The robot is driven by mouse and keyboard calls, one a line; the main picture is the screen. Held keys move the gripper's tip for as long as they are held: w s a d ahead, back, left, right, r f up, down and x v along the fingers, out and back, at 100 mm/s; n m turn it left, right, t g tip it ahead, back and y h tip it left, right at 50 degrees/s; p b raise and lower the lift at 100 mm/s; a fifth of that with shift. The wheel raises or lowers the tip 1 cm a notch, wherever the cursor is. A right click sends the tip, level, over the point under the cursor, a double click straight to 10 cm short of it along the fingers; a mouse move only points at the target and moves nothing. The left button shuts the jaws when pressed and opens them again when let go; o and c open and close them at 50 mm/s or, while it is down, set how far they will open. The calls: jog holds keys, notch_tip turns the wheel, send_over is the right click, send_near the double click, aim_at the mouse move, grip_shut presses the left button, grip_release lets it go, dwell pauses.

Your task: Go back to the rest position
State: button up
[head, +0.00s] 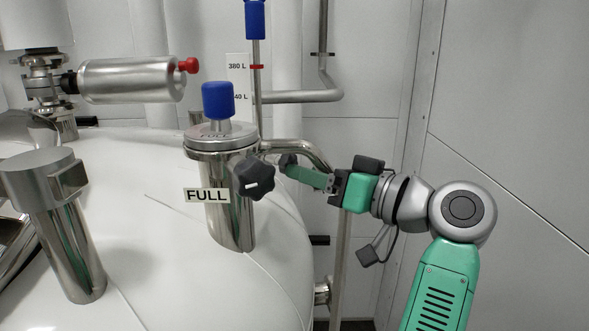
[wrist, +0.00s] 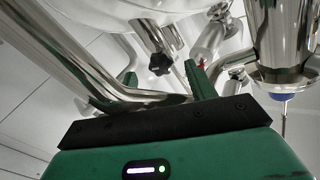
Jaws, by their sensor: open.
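My gripper (head: 288,165) is at the middle of the head view, reaching left from my green and grey arm. Its green fingers with dark tips are beside a bent steel pipe (head: 308,150), to the right of a black knob (head: 254,175) on the steel cylinder labelled FULL (head: 222,215). I cannot tell whether they touch the pipe. In the wrist view my gripper (wrist: 164,80) shows two green fingers standing apart, with nothing visibly held between them. Part of one finger is hidden behind a shiny pipe (wrist: 75,60) there.
The white tank (head: 150,230) fills the left, with a second steel cylinder (head: 70,230) on it. A blue-capped lid (head: 218,100) tops the FULL cylinder. A thin vertical pipe (head: 340,270) runs below my gripper. A panelled wall (head: 520,120) stands behind, with some free room in front.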

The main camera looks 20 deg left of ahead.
jog(key=v, duration=0.2)
jog(key=shift+s+d, duration=0.1)
jog(key=shift+d, duration=0.2)
